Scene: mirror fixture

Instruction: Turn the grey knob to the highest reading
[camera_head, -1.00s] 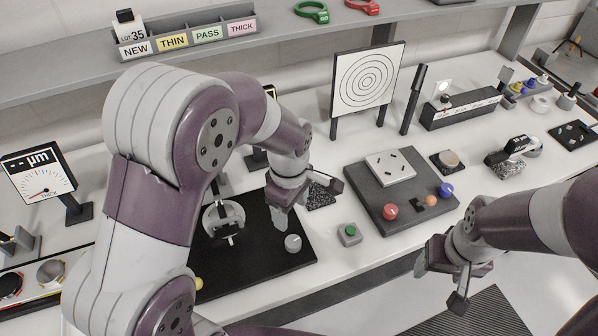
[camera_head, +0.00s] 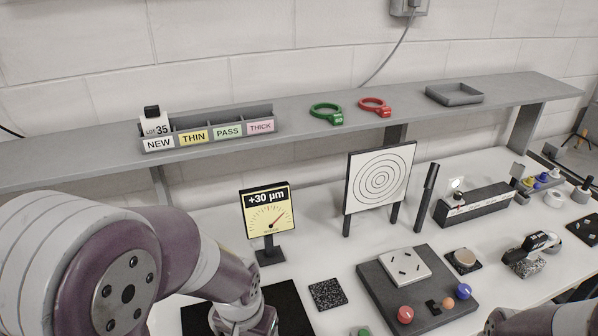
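The grey knob is not visible in this view; it lies below the frame or behind my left arm. The black base plate (camera_head: 293,314) shows only in part around my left wrist at the bottom. A display on a stand (camera_head: 266,213) behind it reads +30 µm, with a red needle on a pale yellow dial. My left arm comes in from the left and its wrist reaches the bottom edge over the black plate; its fingers are out of view. Only part of my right arm shows at the bottom right, and its gripper is out of view.
A dark board (camera_head: 375,285) with a red knob (camera_head: 405,314), an orange knob (camera_head: 448,304) and a blue knob (camera_head: 463,291) stands right of the plate. A target panel (camera_head: 379,178) stands behind it. A grey shelf (camera_head: 310,129) carries a labelled rack (camera_head: 215,131).

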